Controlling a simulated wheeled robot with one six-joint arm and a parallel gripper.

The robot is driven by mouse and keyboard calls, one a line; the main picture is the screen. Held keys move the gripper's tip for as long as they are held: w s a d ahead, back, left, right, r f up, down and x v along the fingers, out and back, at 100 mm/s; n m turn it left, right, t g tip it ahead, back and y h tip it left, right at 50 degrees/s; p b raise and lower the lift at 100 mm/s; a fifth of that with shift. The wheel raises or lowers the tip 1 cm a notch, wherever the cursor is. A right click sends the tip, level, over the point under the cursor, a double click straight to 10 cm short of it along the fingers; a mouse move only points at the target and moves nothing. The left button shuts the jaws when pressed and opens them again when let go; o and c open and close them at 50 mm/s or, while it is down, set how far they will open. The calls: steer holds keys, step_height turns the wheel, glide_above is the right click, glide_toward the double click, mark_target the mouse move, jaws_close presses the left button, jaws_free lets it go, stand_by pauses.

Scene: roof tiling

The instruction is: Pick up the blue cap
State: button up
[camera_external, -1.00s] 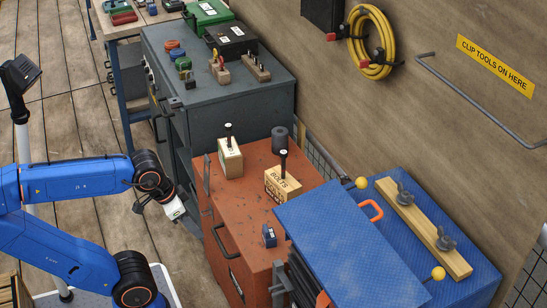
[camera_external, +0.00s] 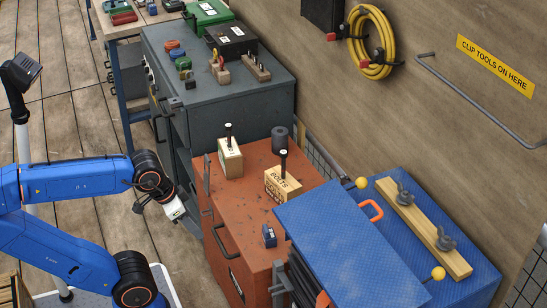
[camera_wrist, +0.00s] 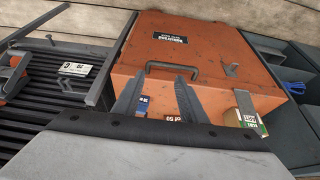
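The blue cap (camera_external: 177,54) appears to be the small round blue piece on top of the grey cabinet, between a red cap (camera_external: 173,45) and a green cap (camera_external: 183,63). My gripper (camera_external: 175,209) is at the left of the orange cabinet, well away from and lower in the picture than the caps. In the wrist view its two dark fingers (camera_wrist: 157,95) stand apart with nothing clearly held between them. I cannot pick out the blue cap in the wrist view; a small blue thing (camera_wrist: 295,87) shows at its right edge, too small to identify.
A blue slanted panel (camera_external: 345,245) is at front right.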

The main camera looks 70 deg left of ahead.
steer(key=shift+o, duration=1.2)
steer(key=w+d+r+m+g, duration=0.2)
steer(key=w+r+m, duration=0.3)
steer(key=w+m, duration=0.55)
steer(key=w+d+r+m+g, duration=0.25)
steer(key=w+r+m, duration=0.25)
steer(key=w+m, duration=0.5)
glide_above(269, 234)
steer(key=a, duration=0.2)
steer(key=shift+n, duration=0.35)
steer(key=f, duration=1.1)
steer(key=shift+w+a+f, duration=0.1)
steer(key=shift+w+f, duration=0.25)
steer(key=shift+f, duration=0.05)
steer(key=shift+w+f, duration=0.1)
steer(key=shift+f, duration=2.75)
steer(key=c, duration=1.1)
